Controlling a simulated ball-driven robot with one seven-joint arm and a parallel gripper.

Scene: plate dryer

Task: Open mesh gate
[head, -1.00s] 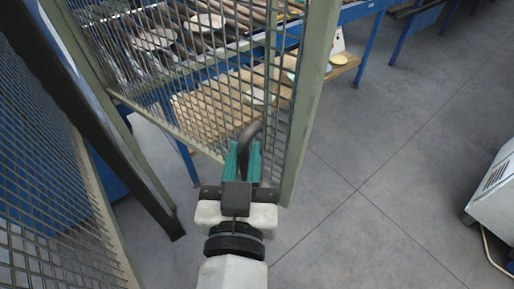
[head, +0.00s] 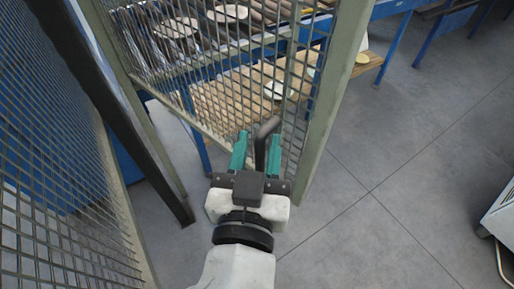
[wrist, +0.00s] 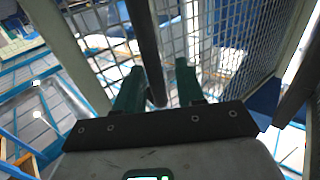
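The mesh gate has a grey-green frame (head: 333,100) and wire mesh, and it crosses the upper middle of the head view. Its dark handle (head: 262,142) is near the gate's right frame bar. The handle also shows as a dark bar in the wrist view (wrist: 143,35). My gripper (head: 257,144) has its green fingers spread apart, one on each side of the handle's lower end. In the wrist view, my gripper (wrist: 158,77) shows a gap between its fingers, with the handle's end between them. Whether either finger touches the handle is hard to tell.
A fixed mesh panel (head: 55,165) and a dark post (head: 105,100) stand at left. Behind the gate is a blue-framed rack with plates (head: 228,14) and a wooden shelf (head: 225,105). A white cabinet (head: 500,215) stands at right. Grey floor between is clear.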

